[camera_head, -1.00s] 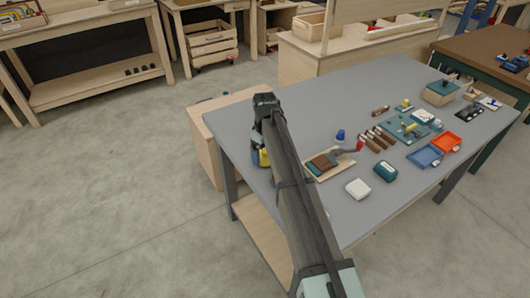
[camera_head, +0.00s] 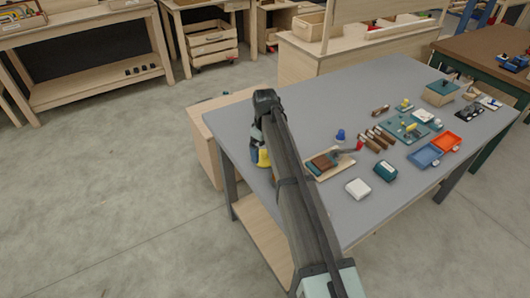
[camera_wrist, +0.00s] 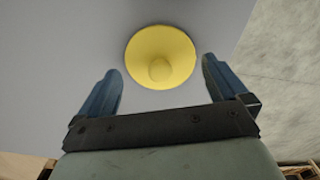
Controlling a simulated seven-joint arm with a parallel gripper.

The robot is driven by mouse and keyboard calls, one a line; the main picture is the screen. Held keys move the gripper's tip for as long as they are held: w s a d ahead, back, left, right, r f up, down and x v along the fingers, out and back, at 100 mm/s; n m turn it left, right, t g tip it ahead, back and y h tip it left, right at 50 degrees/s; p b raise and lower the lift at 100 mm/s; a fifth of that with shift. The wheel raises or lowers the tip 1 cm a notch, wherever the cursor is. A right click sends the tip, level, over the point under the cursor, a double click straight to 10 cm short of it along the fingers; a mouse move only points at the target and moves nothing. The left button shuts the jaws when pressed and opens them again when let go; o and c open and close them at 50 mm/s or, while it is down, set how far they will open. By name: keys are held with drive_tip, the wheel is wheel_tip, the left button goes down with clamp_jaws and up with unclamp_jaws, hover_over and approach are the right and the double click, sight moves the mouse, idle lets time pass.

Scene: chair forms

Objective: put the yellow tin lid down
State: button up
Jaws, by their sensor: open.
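The yellow tin lid (camera_wrist: 160,52) is a round disc with a small knob in its middle. In the wrist view it lies on the grey table top (camera_wrist: 60,60), just beyond and between my fingertips, with a gap to each finger. It also shows in the head view (camera_head: 263,158), partly hidden behind my arm at the table's left edge. My gripper (camera_wrist: 161,82) is open and empty, with its two blue fingers apart.
A wooden board with a brown block (camera_head: 322,163) lies right of my arm. A blue knobbed piece (camera_head: 340,135), a white box (camera_head: 358,188) and a teal box (camera_head: 386,171) stand farther right. The table's left edge is close to the lid.

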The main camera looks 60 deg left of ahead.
sight(265, 152)
wheel_tip(265, 152, up, 10)
drive_tip(key=shift+r, duration=0.25)
idle(0.6)
